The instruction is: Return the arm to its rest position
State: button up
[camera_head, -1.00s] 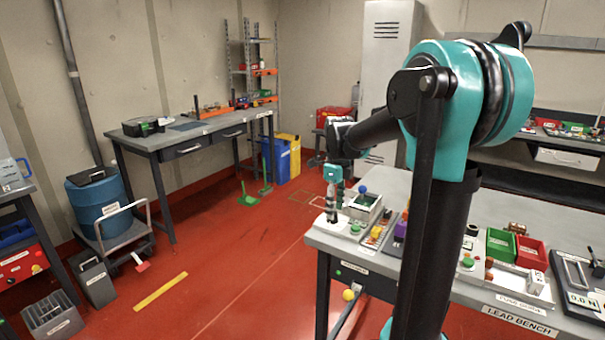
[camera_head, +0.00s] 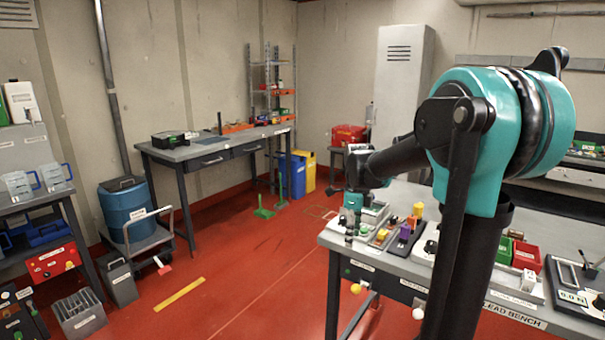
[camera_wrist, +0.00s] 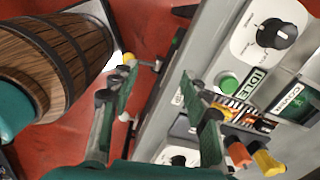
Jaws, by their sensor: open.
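My arm, with teal joints and dark links, stands at the right of the head view. Its upper joint (camera_head: 500,125) is high, and the forearm (camera_head: 398,155) slopes down and left. My gripper (camera_head: 352,212) hangs at the left end of the lead bench (camera_head: 418,288), partly hidden against the equipment there. In the wrist view my gripper (camera_wrist: 158,105) has its two fingers spread apart, with nothing between them. The bench edge shows behind and between the fingers. I cannot tell the exact height above the bench.
By the fingers in the wrist view are a green button (camera_wrist: 228,82), a black knob (camera_wrist: 273,33), and orange (camera_wrist: 238,152) and yellow (camera_wrist: 268,162) pieces. Red floor (camera_head: 255,275) lies open left of the bench. A blue drum (camera_head: 127,212) stands on a cart farther left.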

jog(key=s+d+f+n+t, duration=0.2)
jog(key=s+f+n, duration=0.4)
jog(key=s+n, duration=0.4)
jog(key=s+d+f+n+t, duration=0.1)
jog(key=s+f+n+t, duration=0.1)
jog(key=s+f+n, duration=0.5)
jog(key=s+n, duration=0.3)
jog(key=n, duration=0.3)
jog(key=shift+s+d+f, duration=0.2)
jog(key=shift+s+d, duration=0.1)
jog(key=shift+d, duration=0.05)
